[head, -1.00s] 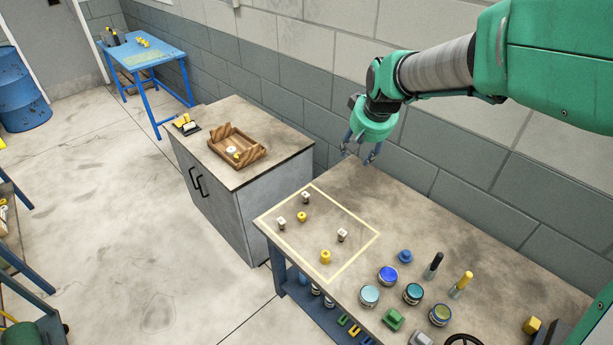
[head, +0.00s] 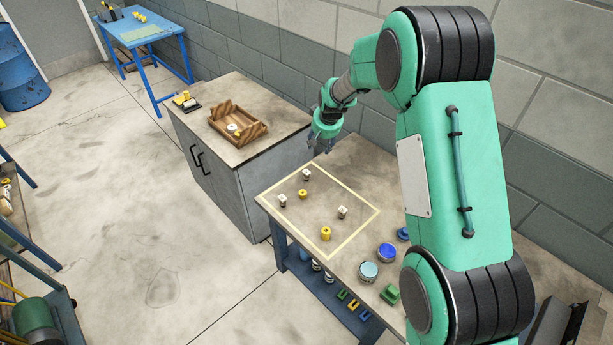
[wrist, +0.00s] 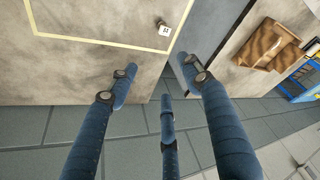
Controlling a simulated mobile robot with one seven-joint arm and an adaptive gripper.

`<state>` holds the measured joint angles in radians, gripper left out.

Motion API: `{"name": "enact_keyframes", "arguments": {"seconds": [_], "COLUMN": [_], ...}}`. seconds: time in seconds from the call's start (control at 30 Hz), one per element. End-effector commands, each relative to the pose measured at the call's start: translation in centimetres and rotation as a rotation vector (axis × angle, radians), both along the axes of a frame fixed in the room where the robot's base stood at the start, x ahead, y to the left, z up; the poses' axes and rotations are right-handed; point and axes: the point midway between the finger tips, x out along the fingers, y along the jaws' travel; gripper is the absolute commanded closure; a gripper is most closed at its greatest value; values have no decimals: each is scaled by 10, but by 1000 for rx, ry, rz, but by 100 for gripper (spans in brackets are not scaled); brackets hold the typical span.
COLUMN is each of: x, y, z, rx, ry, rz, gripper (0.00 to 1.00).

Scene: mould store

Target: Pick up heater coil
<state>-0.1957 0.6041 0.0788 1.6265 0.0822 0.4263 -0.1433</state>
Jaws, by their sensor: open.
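Inside a pale tape outline (head: 351,237) on the workbench stand small white blocks with dark parts (head: 306,174) (head: 283,200) (head: 342,212) and two yellow pieces (head: 303,194) (head: 326,233). I cannot tell which of these, if any, is the heater coil. My gripper (head: 321,149) is open and empty, above the bench's far edge, beyond the outline. In the wrist view the spread fingers (wrist: 158,84) hang over the bench edge. One white block (wrist: 164,29) lies ahead of them in a corner of the outline.
A wooden tray (head: 256,131) with a white disc and a yellow piece sits on the neighbouring grey cabinet (head: 234,182). Jars (head: 386,253) (head: 369,272) and a green block (head: 390,294) stand nearer on the bench, partly behind my arm. A block wall runs behind.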

Motion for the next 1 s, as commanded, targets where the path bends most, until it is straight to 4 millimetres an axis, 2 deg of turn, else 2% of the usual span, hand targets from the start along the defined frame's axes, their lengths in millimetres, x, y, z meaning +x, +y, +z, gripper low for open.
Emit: {"name": "enact_keyframes", "arguments": {"seconds": [0.03,0.2,0.3,0.43,0.6,1.0], "x": [6,26,34,41,45,45], "y": [6,22,30,38,42,42], "z": [-19,-72,-99,-125,-141,-143], "rx": [-2,-5,-6,-8,-9,-9], "ry": [7,12,13,14,13,14], "rz": [5,22,32,40,44,44], "gripper": [51,51,51,51,51,51]}}
